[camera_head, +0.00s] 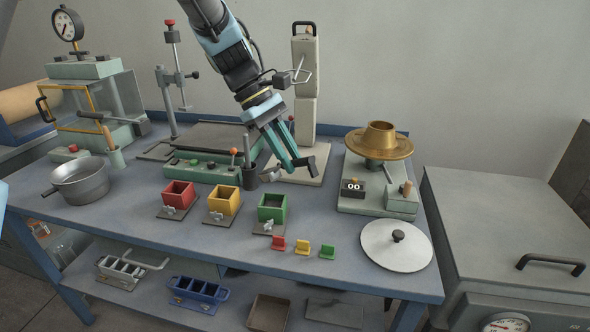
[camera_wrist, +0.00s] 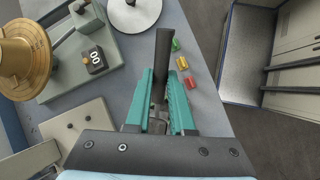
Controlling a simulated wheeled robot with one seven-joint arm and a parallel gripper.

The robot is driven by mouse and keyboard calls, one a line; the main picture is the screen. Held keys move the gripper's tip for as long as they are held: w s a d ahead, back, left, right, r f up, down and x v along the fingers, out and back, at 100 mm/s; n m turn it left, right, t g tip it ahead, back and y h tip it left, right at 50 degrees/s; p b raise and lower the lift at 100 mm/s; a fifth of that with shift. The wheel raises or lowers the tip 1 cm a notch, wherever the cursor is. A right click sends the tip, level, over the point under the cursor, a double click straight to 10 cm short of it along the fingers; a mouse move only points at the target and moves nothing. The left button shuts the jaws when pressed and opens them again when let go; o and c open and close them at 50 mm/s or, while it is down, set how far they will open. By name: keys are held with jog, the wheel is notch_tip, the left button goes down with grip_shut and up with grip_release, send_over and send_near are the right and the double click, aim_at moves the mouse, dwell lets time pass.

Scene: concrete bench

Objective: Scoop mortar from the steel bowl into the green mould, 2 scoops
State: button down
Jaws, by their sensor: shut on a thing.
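The steel bowl (camera_head: 84,184) with a side handle stands at the left front of the bench; its contents are hard to make out. The green mould (camera_head: 272,212) stands at the right end of a row of three moulds, open at the top; its inside looks dark. My gripper (camera_head: 299,163) is above and behind the green mould, shut on a scoop. The scoop's metal head (camera_head: 272,174) hangs left of the fingers, high over the mould's back; I cannot tell what it holds. Its dark handle (camera_wrist: 163,60) juts out between my fingers (camera_wrist: 160,105).
Red (camera_head: 178,193) and yellow (camera_head: 222,201) moulds stand left of the green one. A dark cup (camera_head: 250,180) with a rod stands close behind. Small coloured blocks (camera_head: 302,248) and a round lid (camera_head: 397,245) lie in front. A brass flow table (camera_head: 379,145) stands right.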

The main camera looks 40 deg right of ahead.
jog(key=shift+w+r+n+g+p, duration=0.15)
jog(key=shift+w+r+g+p, duration=0.05)
jog(key=shift+w+g+p, duration=0.75)
jog(key=shift+w+r+n+g+p, duration=0.1)
jog(key=shift+w+r+g+p, duration=0.1)
jog(key=shift+w+g+p, duration=0.8)
jog(key=shift+w+r+n+g+p, duration=0.2)
jog(key=shift+w+g+p, duration=0.4)
jog(key=shift+g, duration=0.65)
